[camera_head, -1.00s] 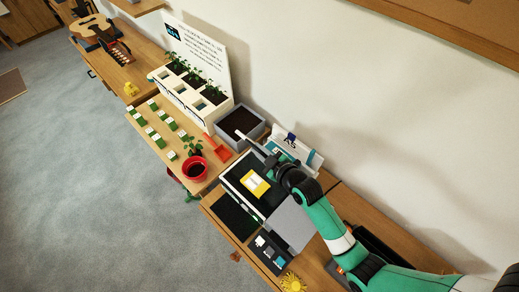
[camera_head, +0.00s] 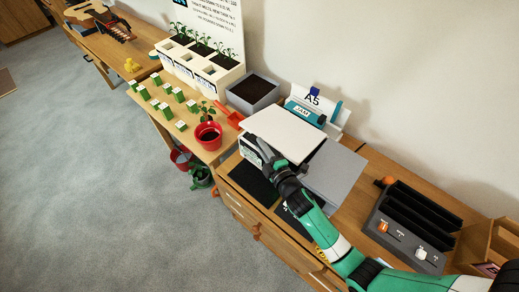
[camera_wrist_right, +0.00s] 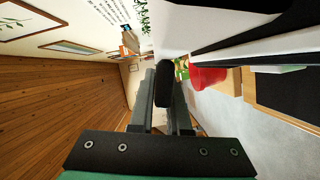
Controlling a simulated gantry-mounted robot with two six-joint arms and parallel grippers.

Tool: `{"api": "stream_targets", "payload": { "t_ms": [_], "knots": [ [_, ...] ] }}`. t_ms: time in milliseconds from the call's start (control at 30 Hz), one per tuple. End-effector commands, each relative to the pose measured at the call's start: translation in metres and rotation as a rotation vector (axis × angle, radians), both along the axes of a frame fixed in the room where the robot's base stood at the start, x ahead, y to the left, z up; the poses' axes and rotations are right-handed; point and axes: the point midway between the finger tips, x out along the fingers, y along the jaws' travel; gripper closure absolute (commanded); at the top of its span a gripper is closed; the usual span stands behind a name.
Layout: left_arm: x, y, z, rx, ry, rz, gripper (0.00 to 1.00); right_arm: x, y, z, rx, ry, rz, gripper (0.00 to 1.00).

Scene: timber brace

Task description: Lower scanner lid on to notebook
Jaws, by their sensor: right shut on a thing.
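The scanner lid (camera_head: 284,133) is a flat white panel that lies over the scanner in the head view. Part of the scanner's pale body (camera_head: 249,154) shows beneath its left front edge. The notebook is hidden under the lid. My right gripper (camera_head: 264,154) is at the lid's front edge and is shut on it. In the right wrist view, my dark fingers (camera_wrist_right: 164,88) point away from the camera, and the white panel (camera_wrist_right: 220,22) spreads at upper right. Their exact contact is hard to see. My left gripper is not in view.
A red pot (camera_head: 208,136) with a plant stands left, beside a red scoop (camera_head: 229,115). A grey soil box (camera_head: 252,93) and an A5 stand (camera_head: 314,104) are behind. A dark slotted organizer (camera_head: 412,225) sits right.

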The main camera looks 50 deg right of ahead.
Motion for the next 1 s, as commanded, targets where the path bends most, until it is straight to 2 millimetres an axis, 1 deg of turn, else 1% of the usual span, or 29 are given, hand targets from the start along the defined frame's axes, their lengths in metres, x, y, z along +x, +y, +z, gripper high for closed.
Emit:
{"api": "stream_targets", "payload": {
  "t_ms": [33, 200, 367, 733, 767, 900, 1000],
  "knots": [
    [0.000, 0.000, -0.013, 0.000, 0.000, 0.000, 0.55, 0.000, 0.000, -0.012, 0.008, -0.002, 0.002, 1.00],
    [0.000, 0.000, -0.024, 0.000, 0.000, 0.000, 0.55, 0.000, -0.002, -0.023, 0.011, 0.001, -0.001, 1.00],
    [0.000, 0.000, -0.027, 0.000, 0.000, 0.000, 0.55, 0.000, -0.003, -0.027, 0.014, 0.002, -0.001, 1.00],
    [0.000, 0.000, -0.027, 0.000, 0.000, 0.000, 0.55, -0.001, -0.004, -0.027, 0.016, 0.006, -0.004, 1.00],
    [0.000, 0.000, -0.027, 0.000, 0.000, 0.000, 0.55, -0.001, -0.004, -0.027, 0.016, 0.006, -0.004, 0.80],
    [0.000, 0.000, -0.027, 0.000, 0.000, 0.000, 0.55, -0.001, -0.004, -0.027, 0.014, 0.004, -0.003, 0.55],
    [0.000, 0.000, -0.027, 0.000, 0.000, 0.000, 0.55, -0.001, -0.003, -0.026, 0.013, 0.003, -0.002, 0.55]
  ]
}}
